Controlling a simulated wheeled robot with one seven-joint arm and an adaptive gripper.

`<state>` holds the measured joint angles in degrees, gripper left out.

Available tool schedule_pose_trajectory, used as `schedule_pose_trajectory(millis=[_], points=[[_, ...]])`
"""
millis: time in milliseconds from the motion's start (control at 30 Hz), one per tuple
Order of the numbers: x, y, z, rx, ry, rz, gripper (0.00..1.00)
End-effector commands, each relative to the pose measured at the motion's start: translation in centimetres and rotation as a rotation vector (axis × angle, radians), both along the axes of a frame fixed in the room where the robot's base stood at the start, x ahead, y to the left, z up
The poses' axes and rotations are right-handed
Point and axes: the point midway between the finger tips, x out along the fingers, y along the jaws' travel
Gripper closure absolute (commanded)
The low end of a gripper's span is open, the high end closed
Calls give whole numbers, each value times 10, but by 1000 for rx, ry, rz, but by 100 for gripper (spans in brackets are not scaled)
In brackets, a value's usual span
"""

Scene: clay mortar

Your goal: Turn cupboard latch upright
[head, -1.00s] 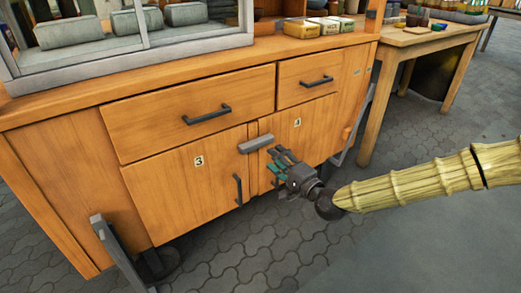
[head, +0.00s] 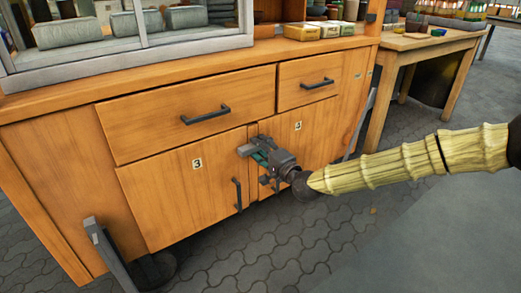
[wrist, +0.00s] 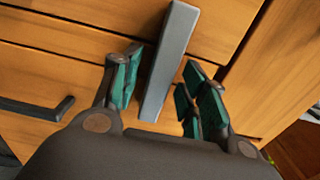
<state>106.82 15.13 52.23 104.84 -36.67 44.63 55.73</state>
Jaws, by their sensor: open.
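The cupboard latch is a grey bar (head: 248,148) across the top of the gap between the two lower doors. In the head view it lies near horizontal, its right part hidden by my gripper. In the wrist view the latch (wrist: 171,65) runs between my fingers, a little apart from those on both sides. My gripper (head: 262,153) is open around the latch, with green finger pads; it also shows in the wrist view (wrist: 157,88). The left door (head: 170,205) bears the number 3 and the right door (head: 308,150) the number 4. Both look shut.
A dark handle (head: 238,194) stands on the left door below the latch. Two drawers with dark handles (head: 206,115) are above. A wooden table (head: 420,42) stands at the right. Paved floor (head: 240,250) lies open in front.

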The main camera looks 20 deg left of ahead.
Motion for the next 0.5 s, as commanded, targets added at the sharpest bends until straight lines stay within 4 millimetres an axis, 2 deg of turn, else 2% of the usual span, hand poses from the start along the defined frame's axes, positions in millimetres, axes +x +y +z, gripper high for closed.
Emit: schedule_pose_trajectory(millis=[33, 267, 500], points=[[0, 0, 0, 0, 0, 0, 57], [0, 0, 0, 0, 0, 0, 99], [0, 0, 0, -5, -6, 0, 100]])
